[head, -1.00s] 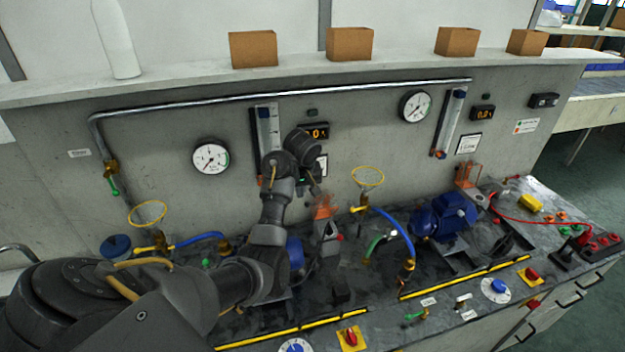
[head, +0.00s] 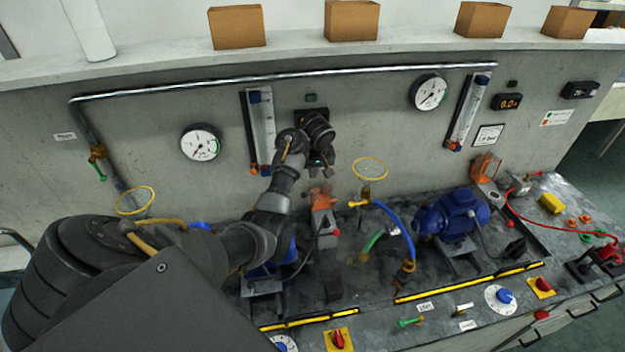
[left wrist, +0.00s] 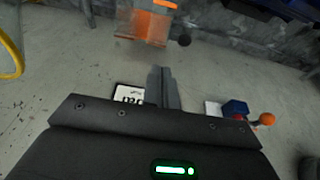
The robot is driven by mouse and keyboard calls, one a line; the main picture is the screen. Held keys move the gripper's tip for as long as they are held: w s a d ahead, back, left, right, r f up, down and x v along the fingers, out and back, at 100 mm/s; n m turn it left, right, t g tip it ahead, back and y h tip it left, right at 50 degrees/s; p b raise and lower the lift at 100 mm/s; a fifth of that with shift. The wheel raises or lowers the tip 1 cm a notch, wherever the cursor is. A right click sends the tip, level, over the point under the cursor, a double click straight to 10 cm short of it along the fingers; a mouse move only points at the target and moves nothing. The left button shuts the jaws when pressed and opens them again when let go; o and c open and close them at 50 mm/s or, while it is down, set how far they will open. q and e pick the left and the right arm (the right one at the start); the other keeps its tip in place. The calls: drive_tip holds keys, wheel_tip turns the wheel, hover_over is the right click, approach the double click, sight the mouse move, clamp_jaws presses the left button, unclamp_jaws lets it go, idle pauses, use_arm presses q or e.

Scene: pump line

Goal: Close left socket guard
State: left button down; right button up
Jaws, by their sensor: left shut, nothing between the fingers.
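The left socket guard is an orange translucent flap (head: 322,195) standing raised on a grey socket box (head: 327,238), between the left blue motor and the yellow ring. My left gripper (head: 323,172) is shut and empty, just above and behind the flap, close to the panel wall. Whether it touches the flap cannot be told in the head view. In the left wrist view the shut fingers (left wrist: 163,88) point toward the orange flap (left wrist: 143,27), with a gap showing between them. My right gripper is not in view.
The yellow ring (head: 370,168) and blue hose (head: 396,225) stand right of the socket. The left blue motor (head: 268,268) is partly behind my arm. A second orange guard (head: 485,166) stands raised at the right. The flowmeter (head: 261,130) is on the wall nearby.

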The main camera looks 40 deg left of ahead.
sight(317, 199)
use_arm(q)
drive_tip(key=x, duration=0.4)
drive_tip(key=shift+a, duration=0.2)
drive_tip(key=shift+w+f, duration=0.1)
drive_tip(key=shift+f, duration=0.55)
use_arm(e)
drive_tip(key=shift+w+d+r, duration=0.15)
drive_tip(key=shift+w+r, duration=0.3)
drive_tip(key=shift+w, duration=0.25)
